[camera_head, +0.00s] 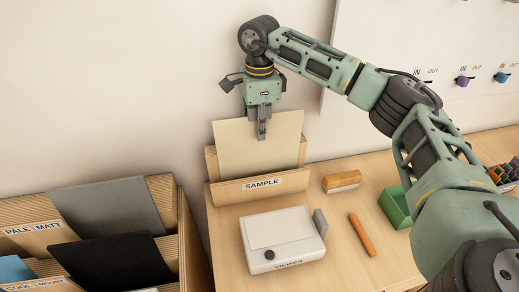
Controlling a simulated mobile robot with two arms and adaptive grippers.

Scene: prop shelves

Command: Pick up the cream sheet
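The cream sheet (235,145) stands upright, leaning slightly back, in the wooden holder labelled SAMPLE (230,195). Its lower edge is hidden behind the holder's front lip. My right gripper (262,132) comes down from above at the sheet's top edge, right of its middle. Its fingers point down and overlap the upper part of the sheet. One finger shows in front of the sheet; I cannot tell whether the fingers are closed on it. My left gripper is not in view.
A wooden rack (184,240) at lower left holds a grey sheet (115,205) and a black sheet (110,265). A white viewer (282,236), a wooden-backed eraser (342,181), an orange stick (362,234) and a green tray (394,210) lie on the table.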

